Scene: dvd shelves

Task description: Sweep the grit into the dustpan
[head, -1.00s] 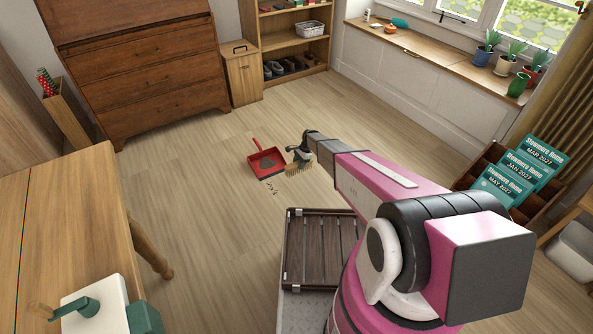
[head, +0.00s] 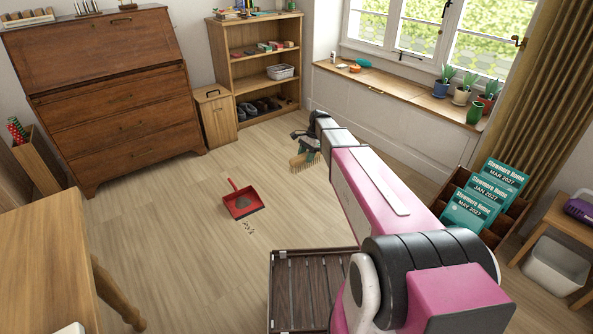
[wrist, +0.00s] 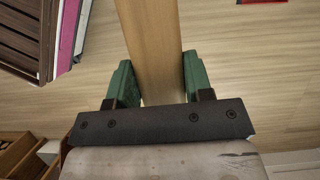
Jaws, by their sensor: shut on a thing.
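The red dustpan (head: 230,199) lies on the wooden floor with its handle pointing up and left. A greyish patch shows inside it; I cannot tell whether this is grit. Several dark bits of grit (head: 248,228) lie on the floor just below its lower edge. My gripper (head: 307,142) is shut on the brush (head: 304,162), right of and beyond the dustpan. The bristles point down; I cannot tell whether they touch the floor. In the wrist view the wooden brush handle (wrist: 155,40) sits between the green fingers. A red edge shows at that view's top right.
A dark slatted platform (head: 312,290) is at the lower middle, a wooden table (head: 45,250) at lower left. A calendar rack (head: 505,220) stands right. A bureau (head: 110,95), a wooden bin (head: 217,118) and a shelf (head: 230,70) line the back.

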